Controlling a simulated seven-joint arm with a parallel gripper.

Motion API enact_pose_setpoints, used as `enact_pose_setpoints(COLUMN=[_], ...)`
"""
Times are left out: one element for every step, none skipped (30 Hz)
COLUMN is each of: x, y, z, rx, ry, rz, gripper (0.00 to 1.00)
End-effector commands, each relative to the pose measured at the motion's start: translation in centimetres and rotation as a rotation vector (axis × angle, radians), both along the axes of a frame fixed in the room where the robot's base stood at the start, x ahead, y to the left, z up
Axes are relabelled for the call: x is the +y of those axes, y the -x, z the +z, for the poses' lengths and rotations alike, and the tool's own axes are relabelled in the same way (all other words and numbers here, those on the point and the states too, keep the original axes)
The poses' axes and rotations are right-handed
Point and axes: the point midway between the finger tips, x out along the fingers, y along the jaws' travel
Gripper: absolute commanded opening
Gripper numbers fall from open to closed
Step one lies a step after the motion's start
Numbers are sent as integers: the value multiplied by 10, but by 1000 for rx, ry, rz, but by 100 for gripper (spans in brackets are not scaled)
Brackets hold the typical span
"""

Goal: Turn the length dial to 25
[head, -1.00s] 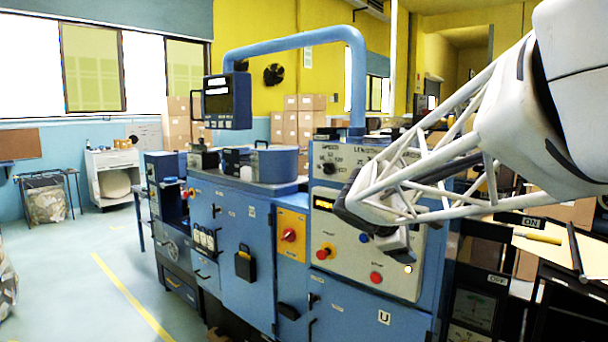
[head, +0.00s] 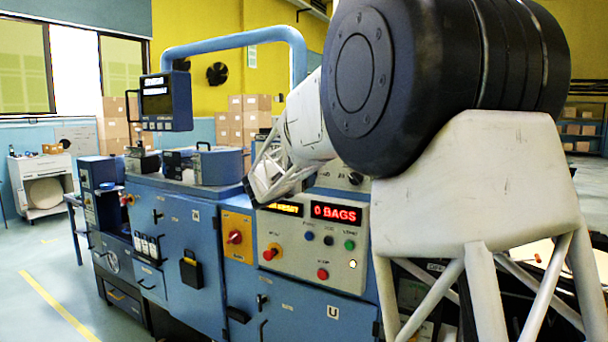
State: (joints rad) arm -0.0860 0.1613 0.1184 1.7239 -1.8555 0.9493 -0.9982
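The control panel (head: 300,255) of the blue machine faces me in the head view. A black knob (head: 355,178) shows at its upper right, partly behind my arm; I cannot tell whether it is the length dial. No dial scale or number can be read. My arm covers the rest of the upper panel. My gripper (head: 258,192) is at the panel's upper left edge, small and seen from the side. I cannot tell whether its fingers are open or whether it touches anything.
A red display (head: 336,213) reads "0 BAGS", with a partly covered yellow display (head: 284,208) beside it. Below are several coloured buttons, including a red one (head: 322,274). A red knob on a yellow plate (head: 235,237) is left of the panel. A monitor (head: 166,101) hangs upper left.

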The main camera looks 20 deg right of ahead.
Motion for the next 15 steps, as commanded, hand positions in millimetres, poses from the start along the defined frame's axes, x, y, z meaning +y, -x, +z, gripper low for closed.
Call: enact_pose_setpoints(x=[2, 4, 5, 5, 6, 6, 7, 7, 7, 7, 7, 7, 7, 7, 7], y=[-7, -10, -13, -15, -17, -18, -18, -18, -18, -18, -18, -18, -18, -18, -18], z=[0, 0, 1, 1, 1, 1, 1, 1, 2, 2, 2, 1, 1, 1, 1], rx=[6, 10, 13, 15, 16, 18, 18, 18, 18, 18, 18, 18, 18, 18, 18], ry=[23, 37, 51, 57, 63, 69, 70, 71, 72, 71, 71, 71, 71, 71, 70], rz=[9, 14, 19, 21, 24, 25, 26, 27, 27, 27, 26, 26, 26, 26, 26], gripper=[73, 73, 73, 73, 73, 73, 73, 73, 73, 73, 73, 73, 73, 73, 73])
